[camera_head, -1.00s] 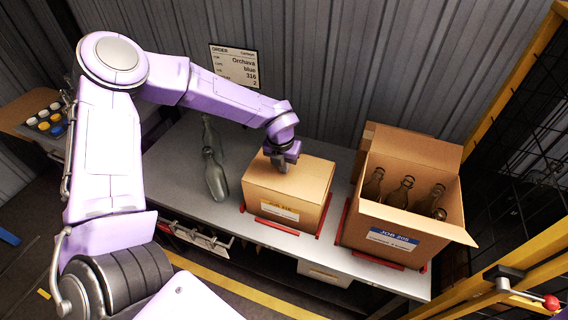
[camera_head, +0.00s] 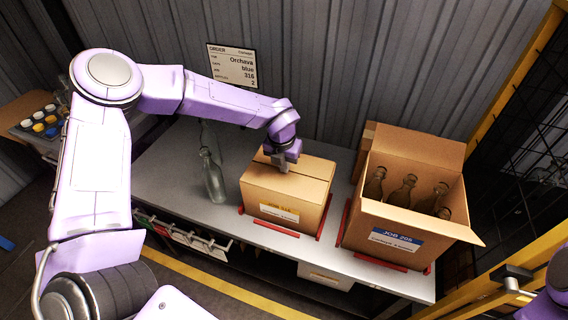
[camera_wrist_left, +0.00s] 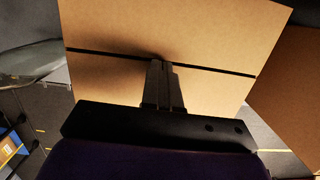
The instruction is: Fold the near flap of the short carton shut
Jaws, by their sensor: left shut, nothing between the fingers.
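The short carton (camera_head: 262,205) is a low brown box with a yellow and white label, standing on the grey bench. Its top flaps lie flat, with a dark seam between them. The near flap (camera_head: 300,192) lies level on the label side. My left gripper (camera_head: 284,170) is shut and empty, pointing down at the carton top. In the left wrist view its fingertips (camera_wrist_left: 160,64) are at the seam, their shadow on the cardboard; whether they touch cannot be told. My right gripper is not in view.
A taller open carton (camera_head: 388,219) with several bottles stands to the right, its flaps spread. Clear bottles (camera_head: 213,177) stand left of the short carton. Red brackets (camera_head: 283,228) edge the short carton. An order sign (camera_head: 233,66) hangs behind.

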